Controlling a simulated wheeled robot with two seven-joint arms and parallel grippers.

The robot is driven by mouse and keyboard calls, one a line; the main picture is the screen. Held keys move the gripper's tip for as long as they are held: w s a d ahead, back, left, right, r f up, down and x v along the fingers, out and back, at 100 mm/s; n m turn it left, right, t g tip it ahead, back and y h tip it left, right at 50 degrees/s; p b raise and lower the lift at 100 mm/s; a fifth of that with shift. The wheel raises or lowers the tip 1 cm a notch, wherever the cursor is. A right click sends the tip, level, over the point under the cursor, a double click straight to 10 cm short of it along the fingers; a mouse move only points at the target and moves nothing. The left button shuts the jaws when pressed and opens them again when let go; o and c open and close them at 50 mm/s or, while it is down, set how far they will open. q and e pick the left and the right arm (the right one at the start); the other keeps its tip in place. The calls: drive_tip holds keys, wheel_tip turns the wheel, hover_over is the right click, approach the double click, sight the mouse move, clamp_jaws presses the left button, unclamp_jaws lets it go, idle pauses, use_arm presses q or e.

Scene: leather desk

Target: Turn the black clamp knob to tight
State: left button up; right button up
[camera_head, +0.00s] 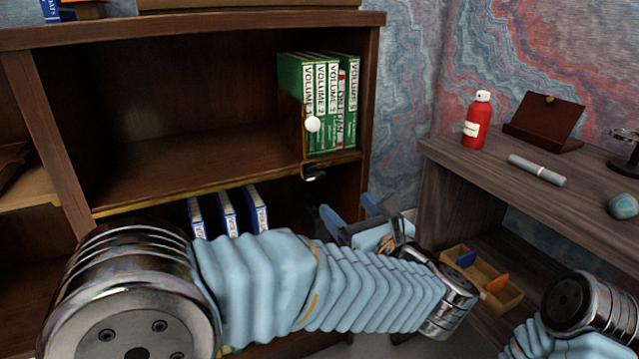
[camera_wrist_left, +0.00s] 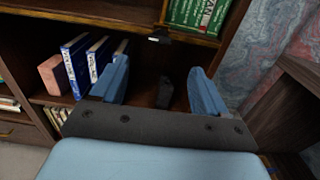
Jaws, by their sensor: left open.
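A small black clamp knob (camera_head: 314,174) sits under the front edge of the upper shelf, below a brass bracket (camera_head: 306,140) with a white ball. It also shows in the left wrist view (camera_wrist_left: 160,40), near the top. My left gripper (camera_head: 350,212) is open and empty, lower than the knob and a little to its right in the head view. In the left wrist view its fingers (camera_wrist_left: 158,70) are spread, with the knob beyond them and apart from them. The knob's turned position is too small to tell. My right arm shows at lower right; its gripper is out of view.
Green volumes (camera_head: 320,95) stand on the upper shelf behind the bracket. Blue books (camera_head: 228,212) stand on the lower shelf. A dark object (camera_wrist_left: 166,92) shows between the fingers. A desk (camera_head: 480,172) on the right holds a red bottle (camera_head: 477,120).

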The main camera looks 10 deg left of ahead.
sight(316, 176)
use_arm(q)
drive_tip(key=p+x, duration=0.1)
drive_tip(key=x, duration=1.1)
drive_tip(key=shift+w+a+p, duration=0.2)
drive_tip(key=shift+w+p, duration=0.05)
drive_tip(key=shift+p, duration=0.1)
drive_tip(key=shift+c, duration=0.3)
drive_tip(key=c, duration=1)
drive_tip(key=shift+f, duration=0.1)
